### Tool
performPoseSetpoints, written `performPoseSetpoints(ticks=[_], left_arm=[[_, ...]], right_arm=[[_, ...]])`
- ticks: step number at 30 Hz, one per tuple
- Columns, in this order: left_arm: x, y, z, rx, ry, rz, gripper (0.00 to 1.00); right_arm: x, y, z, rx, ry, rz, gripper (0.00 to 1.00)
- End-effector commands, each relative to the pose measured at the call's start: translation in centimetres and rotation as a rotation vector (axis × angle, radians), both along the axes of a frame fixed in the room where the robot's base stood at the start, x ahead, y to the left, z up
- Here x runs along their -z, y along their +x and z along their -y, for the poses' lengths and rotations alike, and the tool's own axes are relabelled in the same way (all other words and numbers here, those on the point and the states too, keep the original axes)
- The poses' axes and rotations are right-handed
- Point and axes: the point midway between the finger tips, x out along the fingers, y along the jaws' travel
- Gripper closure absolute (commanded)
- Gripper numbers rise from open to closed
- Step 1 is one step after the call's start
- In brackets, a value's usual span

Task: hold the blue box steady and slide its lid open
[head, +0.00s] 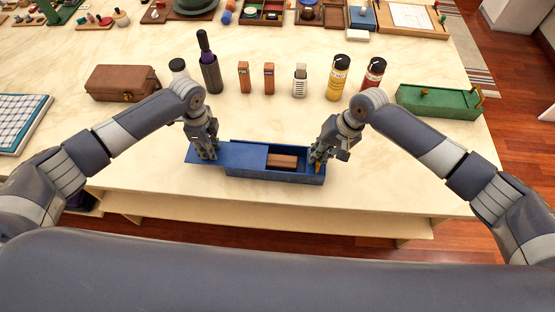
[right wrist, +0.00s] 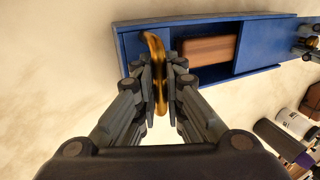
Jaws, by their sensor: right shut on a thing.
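The blue box (head: 275,179) stands near the table's front edge. Its blue lid (head: 233,153) is slid left and juts past the box's left end. The right half is open and a brown block (head: 283,161) lies inside; the block also shows in the right wrist view (right wrist: 208,50). My right gripper (head: 318,158) is at the box's right end, shut on a curved brass handle (right wrist: 156,65). My left gripper (head: 207,153) reaches down onto the lid's left part. Its fingertips hide what is between them, so its closure is unclear.
A brown case (head: 122,83) and a green box (head: 440,101) stand left and right behind the arms. A dark bottle (head: 210,72), a yellow bottle (head: 338,78), a red bottle (head: 371,75) and small boxes stand behind the blue box. Bare table (head: 390,190) lies to its right.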

Motion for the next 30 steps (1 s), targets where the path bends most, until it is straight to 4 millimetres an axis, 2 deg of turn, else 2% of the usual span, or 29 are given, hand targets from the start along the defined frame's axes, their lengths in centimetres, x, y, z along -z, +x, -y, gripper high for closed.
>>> performPoseSetpoints(ticks=[1, 16, 17, 18, 20, 30], left_arm=[[0.9, -0.5, -0.6, -0.003, 0.01, -0.011, 0.91], [0.8, -0.5, -2.7, -0.001, 0.009, -0.013, 0.92], [0.8, -0.5, -2.7, -0.001, 0.009, -0.013, 0.72], [0.8, -0.5, -2.6, -0.001, 0.009, -0.013, 0.63], [0.8, -0.5, -2.6, -0.001, 0.009, -0.013, 0.58], [0.7, -0.6, -2.5, 0.0, 0.007, -0.015, 0.58]], right_arm=[[0.3, -0.1, 0.2, -0.003, -0.006, -0.001, 1.0], [0.4, -0.1, 0.3, -0.002, -0.008, -0.003, 1.0], [0.4, -0.1, 0.3, -0.002, -0.008, -0.003, 1.0], [0.4, -0.1, 0.3, -0.002, -0.008, -0.003, 1.0], [0.4, -0.1, 0.3, -0.002, -0.008, -0.003, 1.0], [0.3, -0.1, 0.2, -0.001, -0.006, -0.002, 1.0]])
